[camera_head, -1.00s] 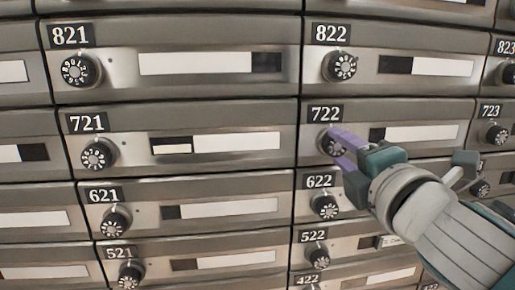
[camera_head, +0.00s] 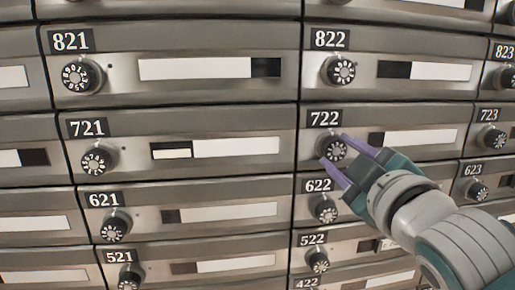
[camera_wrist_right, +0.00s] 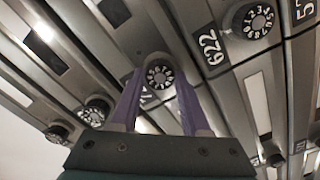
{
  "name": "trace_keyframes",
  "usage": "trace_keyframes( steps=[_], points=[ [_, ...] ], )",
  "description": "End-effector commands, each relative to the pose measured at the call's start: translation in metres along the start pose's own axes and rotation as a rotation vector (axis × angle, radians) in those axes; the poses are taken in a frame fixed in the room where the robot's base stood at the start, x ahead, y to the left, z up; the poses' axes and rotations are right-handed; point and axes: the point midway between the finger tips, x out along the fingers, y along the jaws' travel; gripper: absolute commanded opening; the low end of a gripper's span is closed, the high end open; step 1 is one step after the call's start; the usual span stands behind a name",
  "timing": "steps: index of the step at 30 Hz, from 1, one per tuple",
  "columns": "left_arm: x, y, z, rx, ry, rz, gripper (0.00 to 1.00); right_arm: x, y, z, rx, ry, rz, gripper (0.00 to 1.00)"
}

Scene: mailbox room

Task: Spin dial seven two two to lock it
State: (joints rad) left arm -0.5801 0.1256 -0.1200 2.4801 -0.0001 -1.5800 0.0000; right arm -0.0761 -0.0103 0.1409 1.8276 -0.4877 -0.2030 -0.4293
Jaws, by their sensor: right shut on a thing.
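The dial of box 722 (camera_head: 334,150) is a round black knob with white marks, just under the 722 plate (camera_head: 325,117). My right gripper (camera_head: 333,148) reaches in from the lower right. Its two purple fingers stand on either side of this dial, one at the upper right and one at the lower left, and are shut on it. In the right wrist view, the dial (camera_wrist_right: 160,76) sits between the fingertips (camera_wrist_right: 160,80). The marks on it are too small to read. My left gripper is not in view.
Dial 622 (camera_head: 325,209) lies close below the lower finger. Dials 822 (camera_head: 340,71), 721 (camera_head: 98,160) and 723 (camera_head: 492,138) are on neighbouring boxes. A white label strip (camera_head: 420,140) is right of dial 722, partly behind my gripper.

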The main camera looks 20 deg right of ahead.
Motion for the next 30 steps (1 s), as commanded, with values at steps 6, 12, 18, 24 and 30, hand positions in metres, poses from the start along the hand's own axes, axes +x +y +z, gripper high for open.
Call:
trace_keyframes(
  steps=[6,12,18,24,30],
  points=[
    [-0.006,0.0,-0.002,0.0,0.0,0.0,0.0,0.0,0.001,-0.001,0.202,0.0,0.001,0.0],
    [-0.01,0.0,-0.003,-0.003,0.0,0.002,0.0,0.0,0.001,-0.001,0.36,0.0,0.001,0.0],
    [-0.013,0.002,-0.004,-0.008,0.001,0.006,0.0,0.0,0.001,-0.001,0.473,0.0,0.0,0.0],
    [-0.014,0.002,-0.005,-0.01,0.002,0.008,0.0,0.0,0.0,-0.001,0.54,0.001,0.001,0.0],
    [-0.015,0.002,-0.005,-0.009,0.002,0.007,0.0,0.0,0.0,-0.001,0.566,0.001,0.001,0.0]
  ],
)
